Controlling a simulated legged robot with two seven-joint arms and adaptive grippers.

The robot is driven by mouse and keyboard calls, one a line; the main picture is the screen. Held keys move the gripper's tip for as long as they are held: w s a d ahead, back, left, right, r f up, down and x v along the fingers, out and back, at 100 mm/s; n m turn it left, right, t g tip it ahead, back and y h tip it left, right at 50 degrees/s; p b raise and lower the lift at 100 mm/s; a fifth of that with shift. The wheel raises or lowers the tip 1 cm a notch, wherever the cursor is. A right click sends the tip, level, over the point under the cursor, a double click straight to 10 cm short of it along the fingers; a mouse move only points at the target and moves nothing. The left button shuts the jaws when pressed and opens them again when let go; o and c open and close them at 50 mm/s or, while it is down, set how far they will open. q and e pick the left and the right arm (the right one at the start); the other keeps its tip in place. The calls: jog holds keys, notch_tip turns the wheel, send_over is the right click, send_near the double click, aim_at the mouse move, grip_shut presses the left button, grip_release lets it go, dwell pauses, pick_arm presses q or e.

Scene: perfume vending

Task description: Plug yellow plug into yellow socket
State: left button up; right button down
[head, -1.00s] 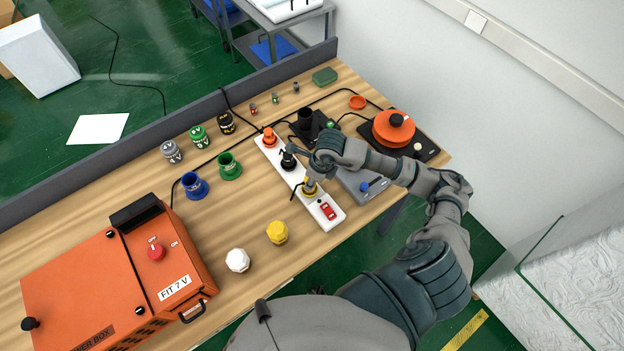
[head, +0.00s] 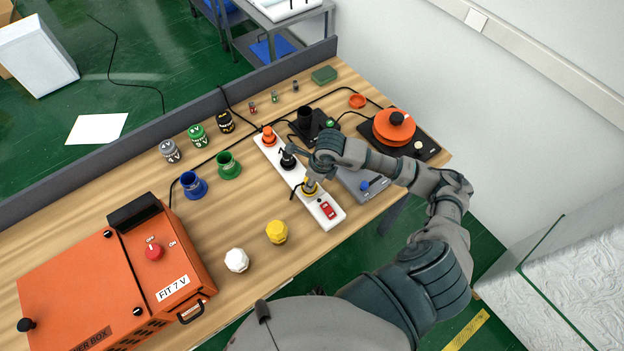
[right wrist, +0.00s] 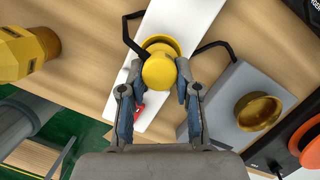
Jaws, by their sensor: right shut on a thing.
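The white power strip (head: 331,222) lies on the wooden table and carries an orange plug (head: 268,138), a black plug (head: 288,160) and, nearer me, the yellow socket (head: 309,189). In the right wrist view the socket shows as a yellow ring (right wrist: 164,40). My right gripper (right wrist: 158,88) is shut on the yellow plug (right wrist: 159,71), which overlaps the ring. I cannot tell whether the plug is fully seated or just above it. In the head view my right gripper (head: 312,176) is over the socket and hides most of the plug. My left gripper is not in view.
A yellow faceted piece (head: 277,232) and a white one (head: 236,260) stand left of the strip. The orange power box (head: 90,285) fills the near left. A grey device (head: 360,184) is close on the strip's right. Blue (head: 194,187) and green (head: 229,166) cups stand behind.

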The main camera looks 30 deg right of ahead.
jog(key=shift+f+b, duration=0.25)
jog(key=shift+b, duration=0.35)
dwell(0.9)
dwell(0.3)
jog(key=shift+c, duration=1.3)
grip_release()
jog(key=shift+w+a+p+v, duration=0.2)
jog(key=shift+p+v, duration=0.5)
jog(key=shift+v, duration=0.45)
jog(key=shift+w+a+p+v, duration=0.1)
jog(key=shift+w+p+v, duration=0.15)
jog(key=shift+p+v, duration=0.7)
jog(key=shift+w+a+p+v, duration=0.15)
jog(key=shift+p+v, duration=0.3)
jog(key=shift+v, duration=0.9)
jog(key=shift+r, duration=0.2)
